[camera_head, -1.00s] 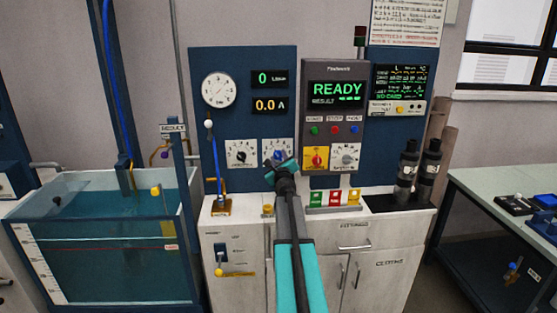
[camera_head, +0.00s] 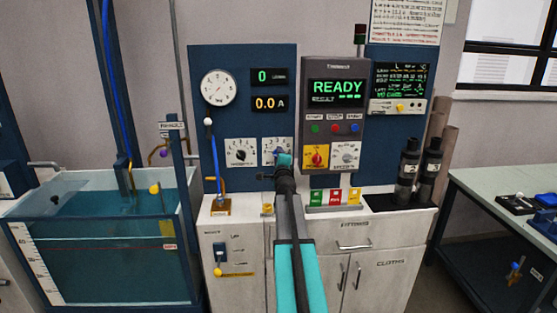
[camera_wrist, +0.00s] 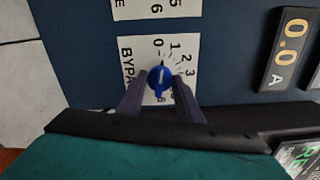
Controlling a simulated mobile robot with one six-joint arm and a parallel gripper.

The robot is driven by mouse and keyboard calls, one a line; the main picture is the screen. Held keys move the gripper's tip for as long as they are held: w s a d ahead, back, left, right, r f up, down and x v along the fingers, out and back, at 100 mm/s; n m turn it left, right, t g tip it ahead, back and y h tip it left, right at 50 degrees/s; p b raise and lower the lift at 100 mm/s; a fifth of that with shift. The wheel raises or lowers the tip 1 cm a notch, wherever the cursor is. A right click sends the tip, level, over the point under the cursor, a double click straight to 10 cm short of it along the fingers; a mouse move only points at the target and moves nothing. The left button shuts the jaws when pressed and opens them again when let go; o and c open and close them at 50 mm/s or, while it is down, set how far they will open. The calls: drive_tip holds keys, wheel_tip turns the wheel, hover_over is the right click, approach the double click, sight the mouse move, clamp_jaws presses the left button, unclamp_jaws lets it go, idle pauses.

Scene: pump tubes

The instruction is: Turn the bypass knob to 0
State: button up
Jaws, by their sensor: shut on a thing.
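The blue bypass knob (camera_wrist: 160,76) sits on a white dial plate (camera_wrist: 185,62) marked 0, 1, 2, 3 and onward. In the wrist view the plate appears turned on its side. The knob's white line points up in that view, toward the 0 end of the scale; its exact reading is hard to tell. My gripper (camera_wrist: 161,84) is shut on the knob, one dark finger on each side. In the head view my gripper (camera_head: 283,162) is at the bypass dial plate (camera_head: 270,147) and covers much of the knob.
A second dial (camera_head: 240,152) is just left of the bypass dial. A control box (camera_head: 335,115) reading READY, with a yellow-backed red switch (camera_head: 316,156), is close to the right. A water tank (camera_head: 100,235) stands at left.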

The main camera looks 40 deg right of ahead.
drive_tip(key=shift+n, duration=1.1)
drive_tip(key=o, duration=1)
drive_tip(key=shift+o, duration=0.2)
drive_tip(key=shift+s+a, duration=0.1)
drive_tip(key=v, duration=1.3)
drive_tip(key=shift+s+a+b, duration=0.15)
drive_tip(key=shift+b, duration=0.3)
drive_tip(key=shift+s, duration=0.1)
